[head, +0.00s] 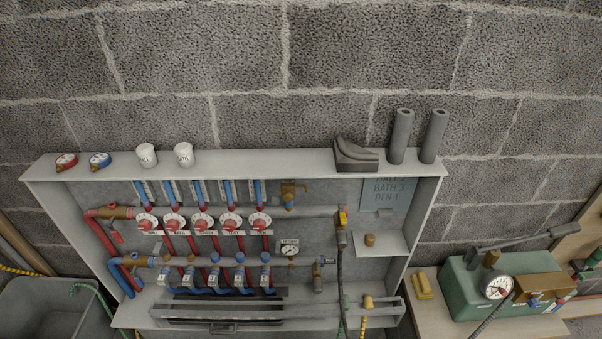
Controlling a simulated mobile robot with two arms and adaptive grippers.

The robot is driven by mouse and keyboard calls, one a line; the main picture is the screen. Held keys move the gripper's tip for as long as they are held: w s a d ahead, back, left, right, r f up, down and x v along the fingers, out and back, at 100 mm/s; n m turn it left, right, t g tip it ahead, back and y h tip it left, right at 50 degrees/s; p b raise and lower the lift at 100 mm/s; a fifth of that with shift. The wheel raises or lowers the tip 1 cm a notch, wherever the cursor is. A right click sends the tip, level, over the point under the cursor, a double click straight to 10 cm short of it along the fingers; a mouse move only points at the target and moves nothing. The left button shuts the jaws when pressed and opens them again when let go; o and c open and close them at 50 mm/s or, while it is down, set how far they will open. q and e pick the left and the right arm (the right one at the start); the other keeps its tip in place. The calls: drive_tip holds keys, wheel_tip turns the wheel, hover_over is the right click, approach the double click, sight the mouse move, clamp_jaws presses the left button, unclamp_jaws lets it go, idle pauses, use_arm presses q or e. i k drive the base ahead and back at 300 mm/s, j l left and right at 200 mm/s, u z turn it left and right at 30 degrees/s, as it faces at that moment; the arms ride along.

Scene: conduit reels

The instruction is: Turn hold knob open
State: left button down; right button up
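A green hand pump (468,290) stands on a bench at the lower right. It has a long grey lever (515,241), a brown top block (540,287) and a round gauge (498,287) with a red mark. A small blue knob (535,302) sits on the pump's front, right of the gauge. I see no readable label on it and cannot tell whether it is the hold knob or how it is set. Neither of my grippers is in the head view.
An open manifold cabinet (437,215) hangs on the block wall, with red and blue pipes and several red-and-white dials (174,223). Cups, gauges and grey tubes (402,136) stand on its top. A yellow block (422,285) lies left of the pump. A grey tub (62,288) is lower left.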

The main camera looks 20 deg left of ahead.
sight(533, 302)
drive_tip(key=z, duration=1.35)
